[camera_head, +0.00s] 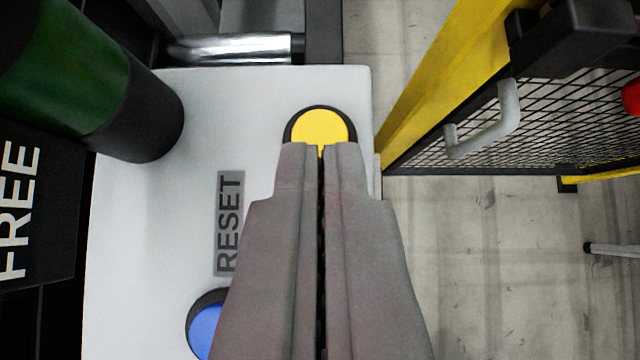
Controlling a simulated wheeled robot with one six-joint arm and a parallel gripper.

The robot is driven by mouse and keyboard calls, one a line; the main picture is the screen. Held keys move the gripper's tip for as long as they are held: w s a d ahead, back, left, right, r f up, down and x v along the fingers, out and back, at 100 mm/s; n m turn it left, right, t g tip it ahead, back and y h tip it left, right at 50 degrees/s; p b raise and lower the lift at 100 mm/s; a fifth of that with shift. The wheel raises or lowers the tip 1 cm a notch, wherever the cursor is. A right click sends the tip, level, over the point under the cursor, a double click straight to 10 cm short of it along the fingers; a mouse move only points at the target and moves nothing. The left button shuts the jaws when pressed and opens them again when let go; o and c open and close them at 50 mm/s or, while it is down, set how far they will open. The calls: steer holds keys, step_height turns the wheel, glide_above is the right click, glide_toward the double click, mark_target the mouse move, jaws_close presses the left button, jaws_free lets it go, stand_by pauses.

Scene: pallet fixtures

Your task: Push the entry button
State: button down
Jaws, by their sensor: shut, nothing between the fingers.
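A white button panel (150,230) fills the left and middle of the view. A round yellow button (320,124) in a black ring sits near its top right corner. A round blue button (204,330) in a dark ring sits lower left, partly hidden behind my gripper. A grey label reading RESET (229,222) lies between them. No label reading entry is in view. My gripper (320,148) is shut and empty, its fingertips overlapping the lower edge of the yellow button. I cannot tell whether they touch it.
A dark cylinder with a green band (75,65) stands at the upper left, above a black FREE sign (25,205). A yellow-framed mesh gate (530,115) with a grey handle (497,120) is at the right. Bare concrete floor (490,270) shows below it.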

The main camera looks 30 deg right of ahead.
mark_target(321, 122)
steer(key=x, duration=0.5)
step_height(321, 122, down, 2)
steer(key=shift+a, duration=0.1)
steer(key=shift+f, duration=0.95)
steer(key=shift+f, duration=0.1)
